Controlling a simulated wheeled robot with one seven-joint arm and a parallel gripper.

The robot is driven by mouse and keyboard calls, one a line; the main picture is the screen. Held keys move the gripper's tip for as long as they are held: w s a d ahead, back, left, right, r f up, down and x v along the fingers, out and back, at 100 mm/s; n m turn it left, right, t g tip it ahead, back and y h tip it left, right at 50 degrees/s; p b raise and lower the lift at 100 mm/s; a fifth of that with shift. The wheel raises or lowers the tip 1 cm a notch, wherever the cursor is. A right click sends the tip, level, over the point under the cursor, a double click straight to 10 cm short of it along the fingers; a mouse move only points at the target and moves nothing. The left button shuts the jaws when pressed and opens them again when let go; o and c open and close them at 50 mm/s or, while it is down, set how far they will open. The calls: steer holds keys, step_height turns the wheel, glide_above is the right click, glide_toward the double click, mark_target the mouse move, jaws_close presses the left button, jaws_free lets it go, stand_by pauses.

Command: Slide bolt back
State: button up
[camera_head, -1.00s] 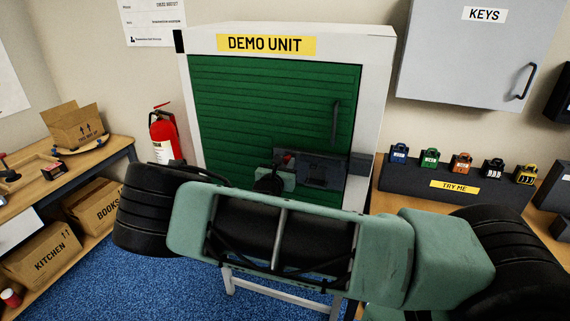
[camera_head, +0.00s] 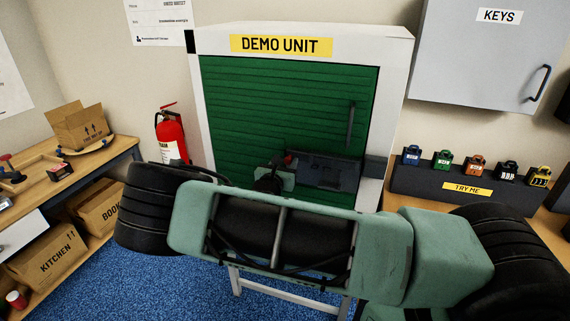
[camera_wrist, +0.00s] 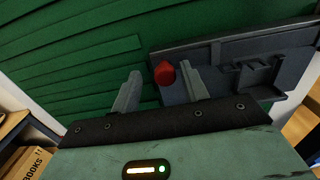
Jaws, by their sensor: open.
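The bolt has a red knob (camera_head: 289,160) at the left end of a dark grey bolt plate (camera_head: 328,171) on the green door of the demo unit. In the wrist view the red knob (camera_wrist: 164,72) lies between the two fingers of my gripper (camera_wrist: 160,84), close to the right finger; I cannot tell whether they touch. The fingers are apart, with a gap to the knob's left. The plate (camera_wrist: 215,83) extends to the right behind the right finger. In the head view my gripper (camera_head: 275,176) is partly hidden behind my arm.
The door (camera_head: 270,110) has a vertical handle (camera_head: 351,125) above the plate. A grey keeper (camera_head: 376,166) sits on the white frame at right. A bench with padlocks (camera_head: 477,166) stands right; a bench with cartons (camera_head: 82,125) and a fire extinguisher (camera_head: 171,138) are left.

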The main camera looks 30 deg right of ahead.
steer(key=b+v, duration=0.5)
steer(key=v, duration=1.2)
steer(key=shift+s, duration=0.2)
steer(key=shift+a+f, duration=0.1)
steer(key=shift+a, duration=0.05)
steer(key=s+f+m+g+y, duration=0.45)
steer(key=s+m+g, duration=0.45)
steer(key=s, duration=0.3)
steer(key=s+a+r+m+g+y+b, duration=0.1)
steer(key=s+a+r+m+g+y, duration=0.1)
steer(key=s+a+r+m+y, duration=0.6)
steer(key=s+a+r+y, duration=0.2)
steer(key=s+a+r, duration=0.1)
steer(key=s+a, duration=0.3)
steer(key=shift+s+a+m, duration=0.2)
steer(key=shift+s+m, duration=0.2)
steer(key=shift+s, duration=0.8)
